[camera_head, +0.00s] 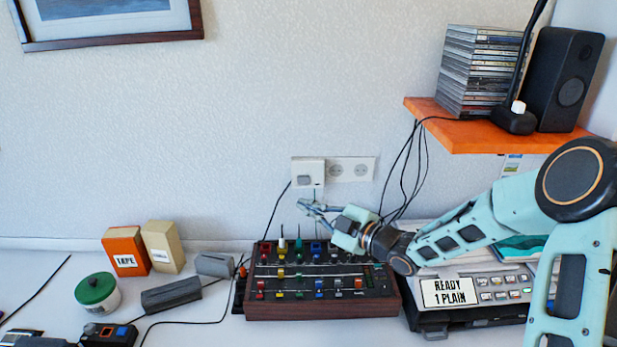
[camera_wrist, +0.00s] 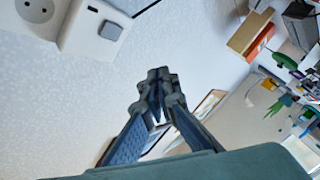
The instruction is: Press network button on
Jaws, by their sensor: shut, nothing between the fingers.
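A white wall box (camera_head: 309,164) with a square grey button (camera_head: 304,180) is on the wall left of a double socket (camera_head: 351,169). I can read no network label on it. The same white box (camera_wrist: 75,30) shows at the upper left of the wrist view, with its grey button (camera_wrist: 110,30). My gripper (camera_head: 303,206) is shut and empty, just below the box and above the mixer, pointing left. In the wrist view my gripper (camera_wrist: 157,88) has its fingertips together, and the box lies up and left of them, apart in the picture.
A wooden-sided mixer (camera_head: 322,307) with coloured knobs stands below my gripper. A machine with a "READY 1 PLAIN" sign (camera_head: 450,291) is at right, under my arm. An orange shelf (camera_head: 480,137) holds discs and a speaker (camera_head: 564,80). Cables hang along the wall.

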